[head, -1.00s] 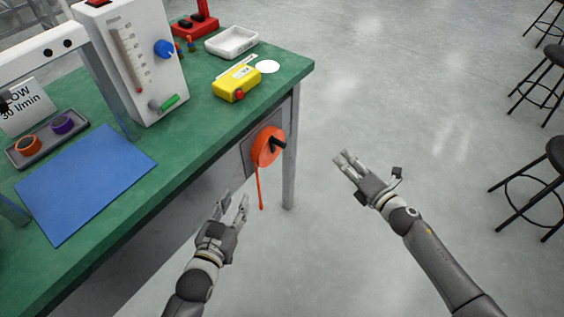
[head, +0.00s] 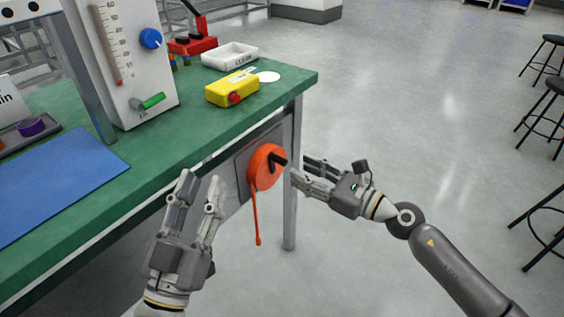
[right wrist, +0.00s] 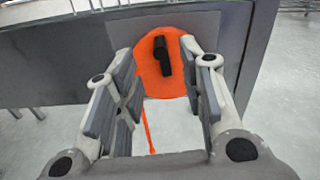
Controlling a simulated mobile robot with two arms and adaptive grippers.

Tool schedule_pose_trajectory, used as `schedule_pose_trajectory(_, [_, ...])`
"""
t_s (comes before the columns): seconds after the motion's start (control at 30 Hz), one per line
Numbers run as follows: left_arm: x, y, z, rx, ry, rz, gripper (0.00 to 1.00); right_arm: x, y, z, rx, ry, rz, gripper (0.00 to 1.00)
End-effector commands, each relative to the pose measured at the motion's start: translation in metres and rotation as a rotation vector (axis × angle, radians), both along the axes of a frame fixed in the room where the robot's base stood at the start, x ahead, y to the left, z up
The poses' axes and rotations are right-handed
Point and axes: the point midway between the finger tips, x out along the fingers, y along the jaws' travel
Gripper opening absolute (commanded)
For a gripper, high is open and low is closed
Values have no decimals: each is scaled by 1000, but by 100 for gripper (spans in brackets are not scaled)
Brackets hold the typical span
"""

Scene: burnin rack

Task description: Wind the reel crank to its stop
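The orange reel (head: 264,171) is mounted on a grey plate on the side of the green bench, with a black crank handle (head: 279,160) sticking out and an orange strap (head: 256,220) hanging below. My right gripper (head: 304,173) is open just right of the crank handle. In the right wrist view the reel (right wrist: 156,84) and its crank handle (right wrist: 161,56) show ahead, between the open fingers (right wrist: 165,85), not clasped. My left gripper (head: 199,188) is open and empty, left of the reel and in front of the bench edge.
The green bench (head: 270,88) carries a yellow device (head: 231,90), a white tray (head: 229,56), a flow meter panel (head: 128,70) and a blue mat (head: 60,185). A bench leg (head: 291,215) stands close behind my right fingers. Open floor and stools (head: 541,103) lie to the right.

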Motion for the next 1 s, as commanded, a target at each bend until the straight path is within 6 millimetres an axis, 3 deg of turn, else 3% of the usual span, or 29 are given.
schedule_pose_trajectory(0.33, [-2, 0, 3, -7, -24, -1, 34, 35, 49, 0, 3, 3, 0, 37])
schedule_pose_trajectory(0.77, [-5, 0, 8, -14, -51, -3, 34, 42, 58, 0, 2, 2, -1, 37])
schedule_pose_trajectory(1.0, [-4, 0, 7, -14, -49, -3, 34, 42, 58, 0, 2, 2, -1, 8])
